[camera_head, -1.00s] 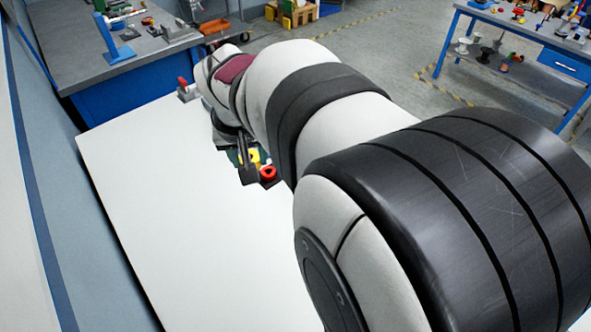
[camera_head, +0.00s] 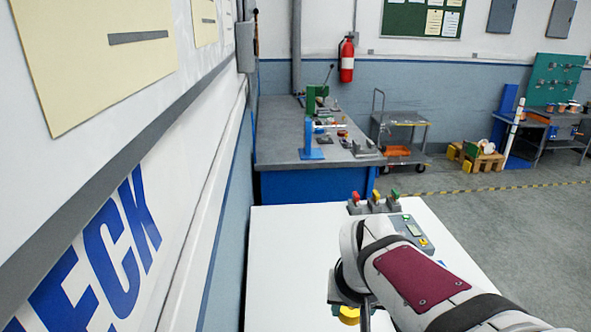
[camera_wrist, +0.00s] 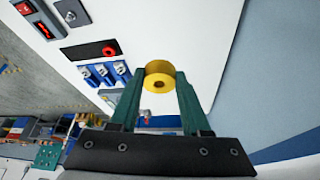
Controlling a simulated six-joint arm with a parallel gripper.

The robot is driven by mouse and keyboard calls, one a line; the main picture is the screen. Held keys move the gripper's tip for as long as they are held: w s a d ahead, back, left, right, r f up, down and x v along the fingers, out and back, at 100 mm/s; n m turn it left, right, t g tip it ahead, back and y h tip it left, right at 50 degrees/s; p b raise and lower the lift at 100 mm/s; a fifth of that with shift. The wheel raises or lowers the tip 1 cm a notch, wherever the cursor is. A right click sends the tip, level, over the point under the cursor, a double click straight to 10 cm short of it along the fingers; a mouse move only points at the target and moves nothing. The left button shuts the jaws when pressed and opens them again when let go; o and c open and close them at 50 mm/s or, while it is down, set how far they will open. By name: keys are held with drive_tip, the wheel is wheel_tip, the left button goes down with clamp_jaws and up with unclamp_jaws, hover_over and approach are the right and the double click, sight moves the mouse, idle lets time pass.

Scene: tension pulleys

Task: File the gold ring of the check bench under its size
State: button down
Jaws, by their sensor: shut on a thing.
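The gold ring (camera_wrist: 158,70), thick and with a dark centre hole, is between the two green fingers of my gripper (camera_wrist: 160,80) in the wrist view. The fingers are shut on it. In the head view the gold ring (camera_head: 349,316) shows at the bottom edge, below my wrist, partly cut by the frame. The white check bench (camera_head: 290,265) lies under it; its height above the bench is unclear. Blue blocks with white marks (camera_wrist: 102,73) stand left of the ring in the wrist view; their marks are too small to read.
A black-and-red part (camera_wrist: 92,50) lies beyond the blue blocks. The wall borders the bench on the left; the left bench surface is clear.

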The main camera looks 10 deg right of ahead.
drive_tip(key=s+d+f+m+g, duration=0.2)
drive_tip(key=s+d+f+m, duration=0.2)
drive_tip(key=m, duration=0.5)
drive_tip(key=s+d+f+m+g, duration=0.3)
drive_tip(key=s+d+f+m, duration=0.2)
drive_tip(key=d+f+m, duration=0.4)
drive_tip(key=s+d+f+m+g+h, duration=0.1)
drive_tip(key=s+d+f+m+g, duration=0.2)
drive_tip(key=s+d+f+m, duration=0.2)
drive_tip(key=shift+d+f+m, duration=0.25)
drive_tip(key=shift+d+m, duration=0.35)
drive_tip(key=shift+m, duration=0.05)
drive_tip(key=shift+d+f+m, duration=0.25)
drive_tip(key=shift+d+m, duration=0.3)
drive_tip(key=shift+m, duration=0.15)
drive_tip(key=shift+d+f+m, duration=0.25)
drive_tip(key=shift+d+m, duration=0.35)
drive_tip(key=shift+m, duration=0.05)
drive_tip(key=shift+w+f, duration=0.1)
drive_tip(key=shift+f, duration=2.1)
drive_tip(key=shift+f, duration=0.8)
drive_tip(key=shift+c, duration=0.6)
unclamp_jaws()
